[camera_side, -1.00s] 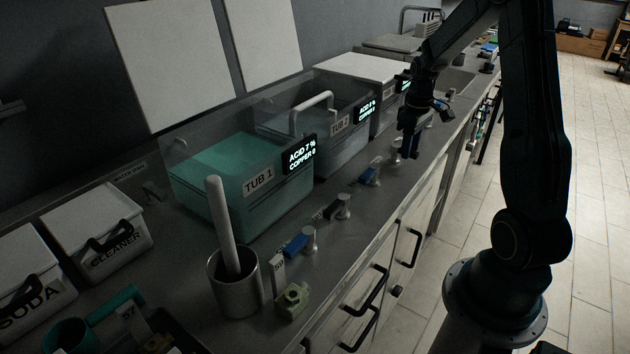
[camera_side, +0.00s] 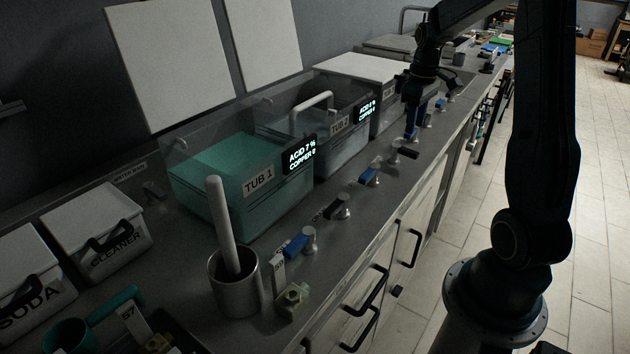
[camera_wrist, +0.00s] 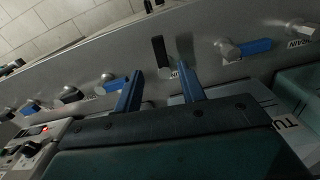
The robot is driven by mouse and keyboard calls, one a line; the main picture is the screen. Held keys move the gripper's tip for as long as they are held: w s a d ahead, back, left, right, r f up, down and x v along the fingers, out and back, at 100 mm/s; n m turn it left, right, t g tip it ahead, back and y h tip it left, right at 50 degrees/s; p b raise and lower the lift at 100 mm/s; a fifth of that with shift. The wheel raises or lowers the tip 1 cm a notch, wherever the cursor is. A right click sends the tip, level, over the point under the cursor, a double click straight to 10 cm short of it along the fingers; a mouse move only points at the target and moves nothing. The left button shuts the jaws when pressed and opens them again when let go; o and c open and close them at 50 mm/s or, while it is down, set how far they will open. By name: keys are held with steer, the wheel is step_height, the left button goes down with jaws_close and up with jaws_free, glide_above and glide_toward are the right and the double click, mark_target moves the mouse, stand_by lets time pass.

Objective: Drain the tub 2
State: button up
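Tub 2 (camera_side: 345,128) is a clear tub behind tub 1, with a grey pipe over its rim and a lit display (camera_side: 365,110) whose small text I cannot read surely. Its liquid level is unclear. In front of it is a valve with a black handle (camera_side: 407,152), pointing crosswise toward the counter's front edge. The handle also shows in the wrist view (camera_wrist: 159,52), just beyond the fingertips. A blue-handled valve (camera_side: 369,176) sits beside it, its handle along the counter.
Tub 1 (camera_side: 225,190) holds teal liquid. Its blue-handled (camera_side: 296,243) and black-handled (camera_side: 333,209) valves stand on the counter's front strip. A metal cup (camera_side: 234,285) with a rod and white boxes occupy the near end. More valves (camera_wrist: 68,97) line the far side.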

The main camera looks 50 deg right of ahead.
step_height(320, 180, up, 6)
steer(key=shift+r, duration=0.2)
stand_by(0.4)
steer(key=s+a+r+t+h, duration=0.1)
steer(key=a+r, duration=0.2)
steer(key=a, duration=0.6)
steer(key=a+r+t, duration=0.1)
steer(key=a+r, duration=0.2)
steer(key=a, duration=0.6)
steer(key=s+a+f+t+y, duration=0.1)
steer(key=s+a+f+t, duration=0.1)
steer(key=s+a, duration=0.8)
steer(key=shift+s+a+f+n+t, duration=0.2)
steer(key=shift+a+n+t, duration=0.2)
steer(key=shift+a+t, duration=0.7)
steer(key=shift+a+g, duration=0.25)
steer(key=shift+g, duration=0.05)
stand_by(2.9)
